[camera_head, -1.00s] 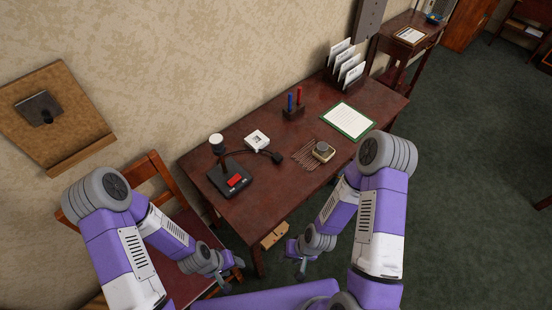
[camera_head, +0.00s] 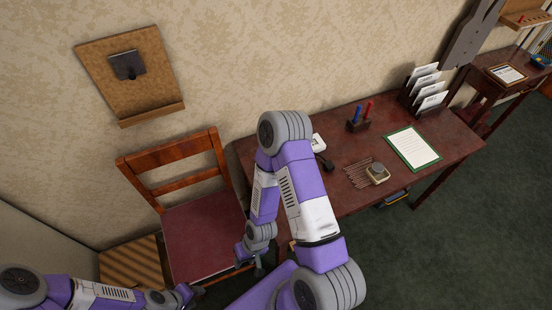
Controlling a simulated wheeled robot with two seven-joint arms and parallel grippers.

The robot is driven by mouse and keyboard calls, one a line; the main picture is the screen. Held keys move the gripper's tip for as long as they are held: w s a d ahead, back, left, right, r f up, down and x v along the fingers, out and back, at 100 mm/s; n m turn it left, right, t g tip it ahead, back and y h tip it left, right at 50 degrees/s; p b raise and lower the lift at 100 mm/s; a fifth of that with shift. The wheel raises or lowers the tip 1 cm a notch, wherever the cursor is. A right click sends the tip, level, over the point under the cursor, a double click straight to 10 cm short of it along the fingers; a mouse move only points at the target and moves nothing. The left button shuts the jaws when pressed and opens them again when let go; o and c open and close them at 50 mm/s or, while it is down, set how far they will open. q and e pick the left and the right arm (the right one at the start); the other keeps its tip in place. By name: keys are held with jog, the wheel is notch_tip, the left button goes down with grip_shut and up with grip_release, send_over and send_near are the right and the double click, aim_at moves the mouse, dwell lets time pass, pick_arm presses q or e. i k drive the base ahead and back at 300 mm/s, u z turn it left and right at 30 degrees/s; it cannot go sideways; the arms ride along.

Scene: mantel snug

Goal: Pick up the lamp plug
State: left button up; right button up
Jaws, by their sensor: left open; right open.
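A small black piece that looks like the lamp plug (camera_head: 325,163) lies on the dark red desk (camera_head: 330,205), just right of my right arm. A white square block (camera_head: 318,143) sits behind it, partly covered by that arm. The lamp itself is hidden behind my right arm. My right gripper (camera_head: 257,268) is open and empty, low by the desk's front left end, between desk and chair. My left gripper (camera_head: 194,291) is open and empty at the bottom, in front of the chair. Both are well apart from the plug.
A wooden chair (camera_head: 205,235) stands left of the desk. On the desk are a pen holder (camera_head: 358,125), a letter rack (camera_head: 425,100), a green-edged sheet (camera_head: 412,148), thin brown sticks (camera_head: 358,174) and a small round-topped box (camera_head: 377,173). Green floor at right is clear.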

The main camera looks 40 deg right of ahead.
aim_at(329, 167)
jog(key=u, duration=2.65)
jog(key=k, duration=2.65)
